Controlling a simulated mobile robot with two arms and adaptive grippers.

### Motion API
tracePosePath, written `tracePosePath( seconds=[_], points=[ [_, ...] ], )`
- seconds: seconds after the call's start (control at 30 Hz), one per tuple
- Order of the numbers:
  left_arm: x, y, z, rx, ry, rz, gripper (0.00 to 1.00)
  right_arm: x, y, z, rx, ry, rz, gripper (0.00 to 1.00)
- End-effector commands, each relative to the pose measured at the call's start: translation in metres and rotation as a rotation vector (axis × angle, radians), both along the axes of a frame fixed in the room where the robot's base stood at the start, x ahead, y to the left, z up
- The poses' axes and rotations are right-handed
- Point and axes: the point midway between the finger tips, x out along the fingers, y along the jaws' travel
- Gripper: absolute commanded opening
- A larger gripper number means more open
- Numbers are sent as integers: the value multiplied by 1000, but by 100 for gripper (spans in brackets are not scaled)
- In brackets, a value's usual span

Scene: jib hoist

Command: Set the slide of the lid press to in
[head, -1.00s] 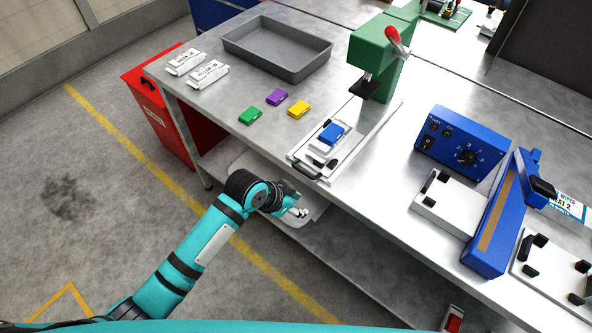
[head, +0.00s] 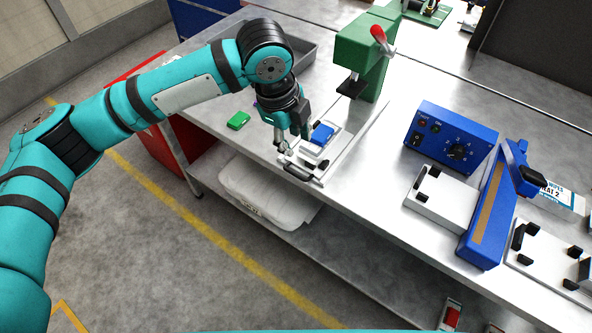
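The lid press (head: 362,55) is a green frame with a red-tipped lever, standing on the bench. Its slide (head: 330,165) is a pale plate on a track, pulled out toward the front edge, with a dark handle (head: 298,172) at its near end. A pale case with a blue lid (head: 322,134) sits on the slide. My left gripper (head: 293,145) points down just above the slide's near left end, by the handle. Its fingers look apart, with nothing seen between them; I cannot tell whether they touch the slide. My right gripper is out of view.
A green lid (head: 238,120) lies left of my gripper. A grey tray (head: 307,46) is partly hidden behind my arm. A blue control box (head: 452,137) and a blue sealer (head: 490,215) stand to the right. A white bin (head: 265,195) is on the lower shelf.

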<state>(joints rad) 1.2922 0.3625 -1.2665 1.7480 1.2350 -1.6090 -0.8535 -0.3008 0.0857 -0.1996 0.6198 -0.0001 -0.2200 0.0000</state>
Motion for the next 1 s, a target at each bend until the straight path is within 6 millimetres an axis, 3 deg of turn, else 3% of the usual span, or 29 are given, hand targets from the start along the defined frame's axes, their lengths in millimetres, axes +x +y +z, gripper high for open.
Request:
tracePosePath(
  seconds=[0.17, 0.33, 1.0],
  points=[
    [4, 12, 12, 59, -7, -38, 33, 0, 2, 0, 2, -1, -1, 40],
    [6, 10, -4, 62, -4, -39, 33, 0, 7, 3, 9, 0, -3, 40],
    [27, -6, -137, 60, -6, -37, 33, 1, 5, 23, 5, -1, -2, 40]
  ],
)
